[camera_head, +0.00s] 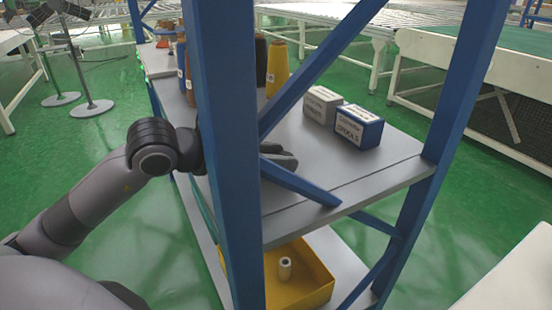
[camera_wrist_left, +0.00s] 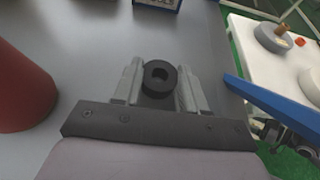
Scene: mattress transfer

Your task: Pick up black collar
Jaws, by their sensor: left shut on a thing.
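The black collar (camera_wrist_left: 169,86) is a small thick ring with a round hole. In the left wrist view it sits between the fingers of my left gripper (camera_wrist_left: 160,88), which are shut on it. In the head view my left gripper (camera_head: 284,157) reaches through the rack just above the grey shelf (camera_head: 372,160), partly hidden behind blue bars. The collar cannot be made out there. Whether it still touches the shelf cannot be told. My right gripper is not in view.
A blue post (camera_head: 225,150) and diagonal brace (camera_head: 300,182) stand close around my left arm. A blue-and-white box (camera_head: 358,128) and a grey box (camera_head: 321,104) sit on the shelf. A red cone (camera_wrist_left: 22,90) stands left in the wrist view. A yellow bin (camera_head: 312,268) is below.

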